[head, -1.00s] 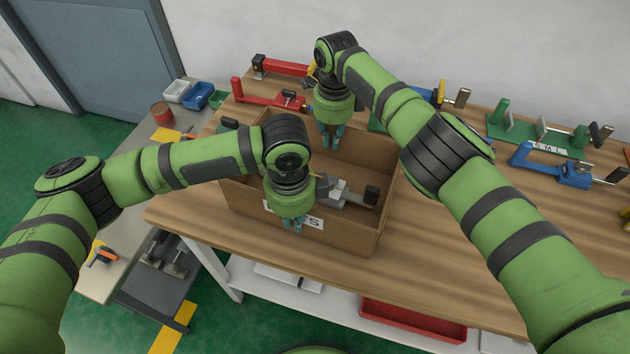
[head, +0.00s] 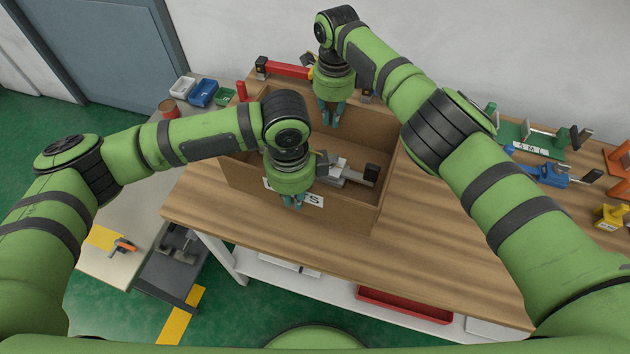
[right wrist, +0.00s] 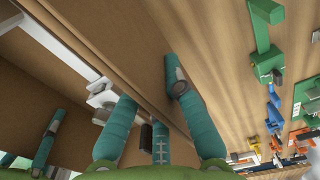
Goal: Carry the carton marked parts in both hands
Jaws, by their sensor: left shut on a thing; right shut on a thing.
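The brown open-topped carton (head: 345,217) is in the middle of the head view, over the wooden bench. Its white label (head: 310,199) on the near wall is partly covered by my left gripper; only its ends show. My left gripper (head: 293,201) is shut on the near wall. My right gripper (head: 331,115) is shut on the far wall; its teal fingers (right wrist: 157,125) straddle that wall in the right wrist view. Grey metal parts with a black end (head: 350,173) lie inside the carton. The carton's underside is hidden, so I cannot tell its height above the bench.
Red clamps (head: 285,68) stand behind the carton, a green fixture (head: 540,135) and blue one (head: 545,173) at right. Small bins (head: 202,93) sit on the left side table. A red tray (head: 405,303) is below.

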